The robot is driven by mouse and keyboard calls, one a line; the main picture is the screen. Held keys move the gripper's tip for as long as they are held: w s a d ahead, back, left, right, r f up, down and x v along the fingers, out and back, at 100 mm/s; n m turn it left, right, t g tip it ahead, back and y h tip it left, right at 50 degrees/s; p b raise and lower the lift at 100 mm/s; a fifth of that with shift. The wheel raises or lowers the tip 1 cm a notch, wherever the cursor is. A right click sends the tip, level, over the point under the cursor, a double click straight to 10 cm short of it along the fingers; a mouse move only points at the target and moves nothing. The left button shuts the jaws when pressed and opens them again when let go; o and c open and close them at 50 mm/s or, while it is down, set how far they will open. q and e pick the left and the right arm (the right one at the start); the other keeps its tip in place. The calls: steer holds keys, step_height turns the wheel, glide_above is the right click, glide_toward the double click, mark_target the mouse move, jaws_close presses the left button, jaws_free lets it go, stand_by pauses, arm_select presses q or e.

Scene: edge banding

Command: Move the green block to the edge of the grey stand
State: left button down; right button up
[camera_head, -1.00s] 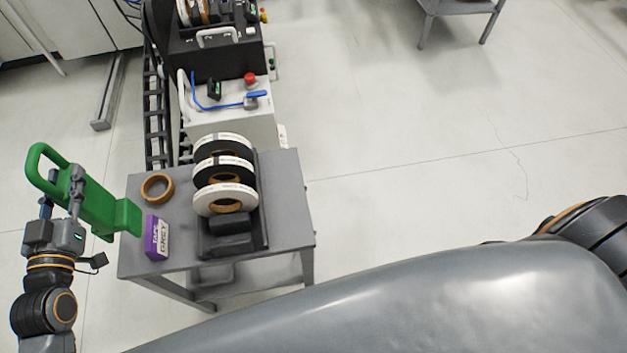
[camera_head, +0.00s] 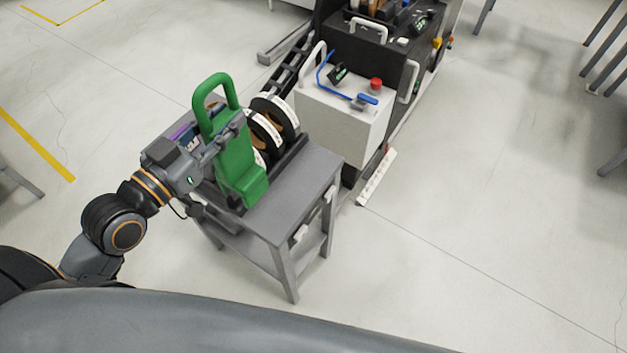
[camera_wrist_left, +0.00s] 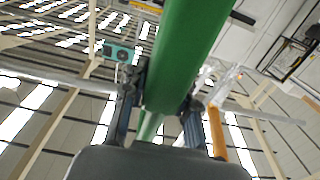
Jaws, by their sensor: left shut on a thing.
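The green block (camera_head: 236,160), with a loop handle at its top, is held by my left gripper (camera_head: 222,146). In the head view it shows in front of the near part of the grey stand (camera_head: 300,192) and hides part of the tape rolls. I cannot tell whether its lower end touches the stand's top. In the left wrist view the green block (camera_wrist_left: 182,55) lies between both fingers of the left gripper (camera_wrist_left: 160,112). My right gripper is not in view.
Several tape rolls (camera_head: 277,113) stand on a dark holder on the stand. A purple box (camera_head: 181,133) is partly hidden behind my left gripper. The stand's right part is bare. A white and black machine (camera_head: 345,120) stands behind it.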

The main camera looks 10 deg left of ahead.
arm_select(q)
steer(key=w+d+f, duration=0.8)
steer(key=w+f, duration=0.2)
steer(key=f, duration=0.3)
steer(key=shift+d+f+p, duration=0.15)
steer(key=shift+d+p, duration=0.15)
steer(key=shift+p, duration=0.05)
steer(key=c, duration=1)
jaws_free()
steer(key=shift+w, duration=0.1)
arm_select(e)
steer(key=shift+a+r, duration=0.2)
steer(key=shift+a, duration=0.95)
